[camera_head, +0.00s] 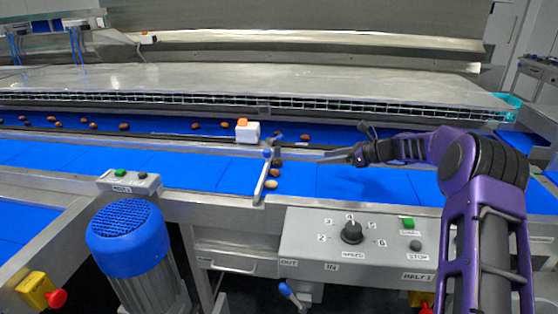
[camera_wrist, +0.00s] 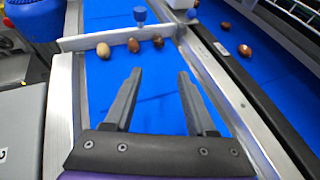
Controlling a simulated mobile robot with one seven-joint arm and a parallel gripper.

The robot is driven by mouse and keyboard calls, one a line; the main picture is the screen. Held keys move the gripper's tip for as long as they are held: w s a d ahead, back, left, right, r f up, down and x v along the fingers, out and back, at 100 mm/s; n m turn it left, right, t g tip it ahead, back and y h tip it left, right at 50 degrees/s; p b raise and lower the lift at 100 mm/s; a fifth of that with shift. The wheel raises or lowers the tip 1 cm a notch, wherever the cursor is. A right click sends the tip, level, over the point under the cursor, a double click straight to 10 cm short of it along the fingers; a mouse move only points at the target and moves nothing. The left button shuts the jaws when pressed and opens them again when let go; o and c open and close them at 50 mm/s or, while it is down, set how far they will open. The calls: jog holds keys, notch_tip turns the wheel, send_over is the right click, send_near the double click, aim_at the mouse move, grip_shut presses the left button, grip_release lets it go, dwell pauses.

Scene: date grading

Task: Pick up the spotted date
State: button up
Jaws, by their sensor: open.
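Three dates lie in a row on the near blue belt, against a metal bar (camera_head: 262,176) set across it. The nearest is a pale tan date (camera_wrist: 103,50), the middle one a reddish-brown date (camera_wrist: 133,45), the farthest a dark brown date (camera_wrist: 158,41). The same row shows in the head view, with the pale date (camera_head: 271,184) nearest me. Spots are too small to make out on any of them. My gripper (camera_wrist: 160,72) is open and empty above the belt, to the right of the row in the head view (camera_head: 322,157), apart from the dates.
A white box with an orange top (camera_head: 247,134) stands by the rail between the belts. Several dates lie on the far blue belt (camera_head: 170,127). A control panel (camera_head: 375,243) is in front. The near belt (camera_head: 350,183) is clear right of the row.

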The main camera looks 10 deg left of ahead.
jog(key=shift+w+a+f, duration=0.1)
jog(key=shift+w+a, duration=0.1)
jog(key=shift+a, duration=0.05)
send_near(282, 163)
jog(key=x, duration=0.4)
jog(key=shift+w+b, duration=0.15)
jog(key=shift+b, duration=0.2)
jog(key=shift+x, duration=2.7)
jog(key=c, duration=0.7)
